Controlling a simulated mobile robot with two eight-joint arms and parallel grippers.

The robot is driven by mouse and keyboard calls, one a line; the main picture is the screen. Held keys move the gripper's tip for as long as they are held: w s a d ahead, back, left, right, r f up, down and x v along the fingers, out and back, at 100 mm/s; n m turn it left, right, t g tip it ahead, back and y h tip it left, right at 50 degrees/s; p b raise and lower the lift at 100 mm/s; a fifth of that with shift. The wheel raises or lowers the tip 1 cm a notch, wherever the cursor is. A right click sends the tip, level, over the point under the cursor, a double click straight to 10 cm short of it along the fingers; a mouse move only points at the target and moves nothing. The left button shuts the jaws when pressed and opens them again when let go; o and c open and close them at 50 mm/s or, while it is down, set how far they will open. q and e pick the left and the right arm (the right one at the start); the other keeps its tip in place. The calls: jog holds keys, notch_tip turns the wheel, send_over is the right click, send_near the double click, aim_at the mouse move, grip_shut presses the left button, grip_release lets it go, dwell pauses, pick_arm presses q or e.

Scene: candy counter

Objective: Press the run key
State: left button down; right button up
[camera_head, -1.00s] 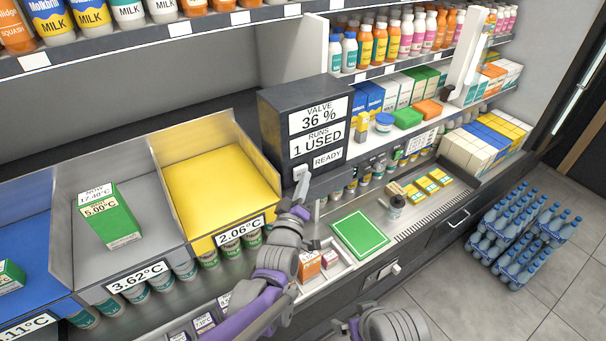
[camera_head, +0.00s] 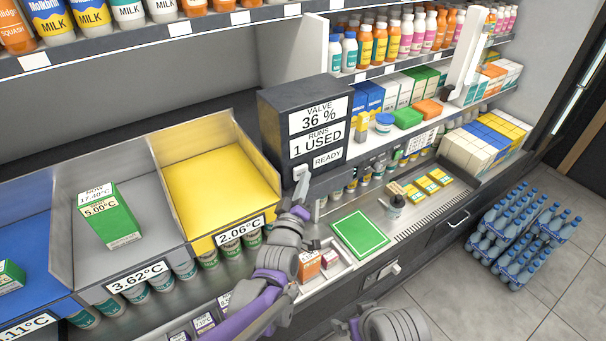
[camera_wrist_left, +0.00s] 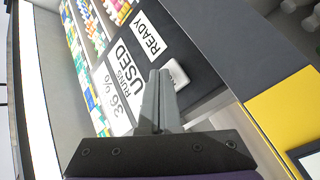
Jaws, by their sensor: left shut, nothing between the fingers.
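The dark control box (camera_head: 302,128) stands behind the counter, with labels reading "VALVE 36 %", "RUNS 1 USED" and "READY". The run key (camera_head: 298,172) is a small pale key low on its front face, left of the READY label. It also shows in the left wrist view (camera_wrist_left: 177,74), just beyond the fingertips. My left gripper (camera_head: 302,184) is shut and empty, its tips right at the key. I cannot tell whether they touch it. My right gripper (camera_head: 350,328) shows only in part at the bottom edge, and its fingers are not clear.
A yellow bin (camera_head: 222,185) and a grey bin (camera_head: 75,245) holding a green carton (camera_head: 108,215) are left of the box. A green mat (camera_head: 360,234) and a dark bottle (camera_head: 396,207) are on the counter at right. Shelves hang above.

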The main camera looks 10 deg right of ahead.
pick_arm(q)
jog(key=shift+w, duration=0.15)
dwell(0.4)
jog(key=shift+w+a, duration=0.15)
jog(key=shift+w, duration=0.1)
jog(key=shift+s, duration=0.3)
dwell(0.3)
jog(key=s+d+b, duration=0.2)
jog(key=s, duration=0.3)
jog(key=shift+s+d, duration=0.15)
jog(key=shift+s, duration=0.2)
dwell(0.3)
